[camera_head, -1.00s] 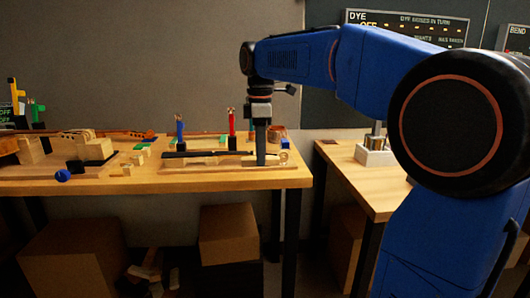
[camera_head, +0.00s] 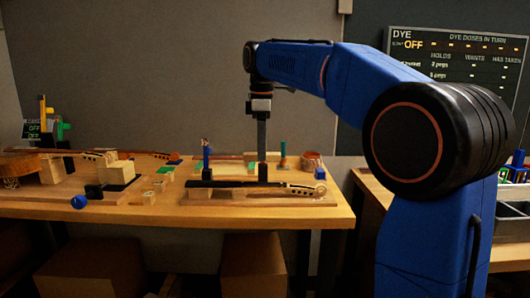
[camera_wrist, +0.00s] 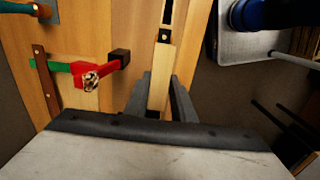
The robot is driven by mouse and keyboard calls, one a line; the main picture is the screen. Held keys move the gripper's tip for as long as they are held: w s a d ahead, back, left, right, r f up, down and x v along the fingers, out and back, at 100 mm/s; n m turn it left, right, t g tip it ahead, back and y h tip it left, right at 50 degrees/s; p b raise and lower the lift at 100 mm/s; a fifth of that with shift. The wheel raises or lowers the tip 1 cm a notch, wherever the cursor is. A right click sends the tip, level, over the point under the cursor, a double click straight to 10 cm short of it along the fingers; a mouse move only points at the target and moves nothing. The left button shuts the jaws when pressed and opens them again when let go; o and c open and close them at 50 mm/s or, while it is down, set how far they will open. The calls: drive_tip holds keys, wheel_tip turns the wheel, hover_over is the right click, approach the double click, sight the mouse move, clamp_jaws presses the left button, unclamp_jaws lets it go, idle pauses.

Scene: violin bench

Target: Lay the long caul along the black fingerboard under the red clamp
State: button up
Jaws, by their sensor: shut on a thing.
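My gripper (camera_wrist: 160,100) is shut on a long pale wooden bar, which looks like the long caul (camera_wrist: 159,88), in the wrist view. The red clamp (camera_wrist: 95,72) is left of the bar there, with a black block (camera_wrist: 120,57) at its end. The red clamp cannot be made out in the head view, and the caul is not clear there. Whether the caul touches the fingerboard cannot be told.
A blue clamp (camera_head: 206,155) stands behind the fingerboard's left part. Small wooden blocks (camera_head: 150,198) and a blue ball (camera_head: 79,202) lie left on the bench (camera_head: 180,212). A round container (camera_head: 311,159) is at the back right. A second table stands right.

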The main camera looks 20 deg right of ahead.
drive_tip(key=shift+f, duration=0.15)
drive_tip(key=shift+f, duration=3.3)
drive_tip(key=o, duration=1.1)
wheel_tip(320, 180, up, 17)
drive_tip(key=shift+r, duration=0.2)
